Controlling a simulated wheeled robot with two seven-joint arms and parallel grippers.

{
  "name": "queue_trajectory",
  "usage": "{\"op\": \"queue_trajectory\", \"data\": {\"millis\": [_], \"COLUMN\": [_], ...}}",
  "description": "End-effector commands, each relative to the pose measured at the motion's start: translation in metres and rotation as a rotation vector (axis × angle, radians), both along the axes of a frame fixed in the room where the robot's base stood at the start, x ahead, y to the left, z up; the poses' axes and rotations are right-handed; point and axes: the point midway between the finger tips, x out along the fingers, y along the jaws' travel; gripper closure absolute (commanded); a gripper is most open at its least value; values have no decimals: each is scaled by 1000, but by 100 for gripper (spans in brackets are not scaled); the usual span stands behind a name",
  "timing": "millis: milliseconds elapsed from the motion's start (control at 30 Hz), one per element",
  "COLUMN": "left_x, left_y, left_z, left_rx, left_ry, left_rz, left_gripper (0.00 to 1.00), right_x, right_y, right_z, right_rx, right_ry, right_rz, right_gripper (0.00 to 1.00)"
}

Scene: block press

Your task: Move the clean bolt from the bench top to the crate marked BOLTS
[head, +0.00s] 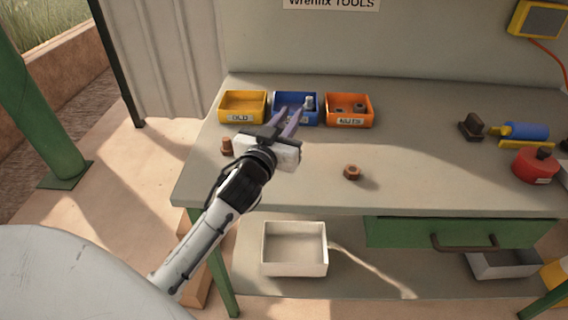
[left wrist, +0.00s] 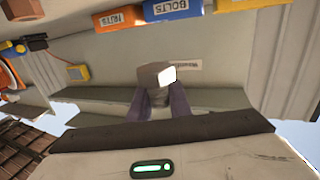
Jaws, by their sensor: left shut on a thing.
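My left gripper (head: 297,116) is shut on the clean grey bolt (head: 308,102), whose head sticks up past the fingertips. In the left wrist view the bolt (left wrist: 153,77) stands between the two fingers. In the head view the bolt overlaps the blue crate (head: 277,107); I cannot tell its exact height over it. The gripper hides much of the crate's front. In the left wrist view this crate (left wrist: 172,8) shows its BOLTS label at the top edge. My right gripper is in neither view.
The yellow OLD crate (head: 243,106) and orange NUTS crate (head: 349,110) flank the blue one. A rusty bolt (head: 227,146) and rusty nut (head: 352,172) are on the bench top (head: 420,165). A blue-and-yellow tool (head: 525,131) and red container (head: 536,165) stand right.

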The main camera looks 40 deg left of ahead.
Motion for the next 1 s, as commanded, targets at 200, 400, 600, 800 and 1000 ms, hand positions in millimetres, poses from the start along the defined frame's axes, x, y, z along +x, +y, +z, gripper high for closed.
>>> {"op": "queue_trajectory", "data": {"millis": [200, 400, 600, 800, 1000], "left_x": [2, 2, 1, 1, 1], "left_y": [2, 2, 1, 1, 1], "left_z": [-42, -61, -91, -97, -98], "left_rx": [-5, -2, -4, -2, -1], "left_ry": [6, 1, 3, 1, 1], "left_rz": [4, 4, 3, 1, 1], "left_gripper": [100, 100, 100, 100, 100], "right_x": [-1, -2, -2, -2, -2], "right_y": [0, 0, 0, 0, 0], "right_z": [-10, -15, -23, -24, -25], "right_rx": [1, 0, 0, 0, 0], "right_ry": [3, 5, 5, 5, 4], "right_rz": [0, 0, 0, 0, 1], "right_gripper": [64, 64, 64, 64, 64]}}
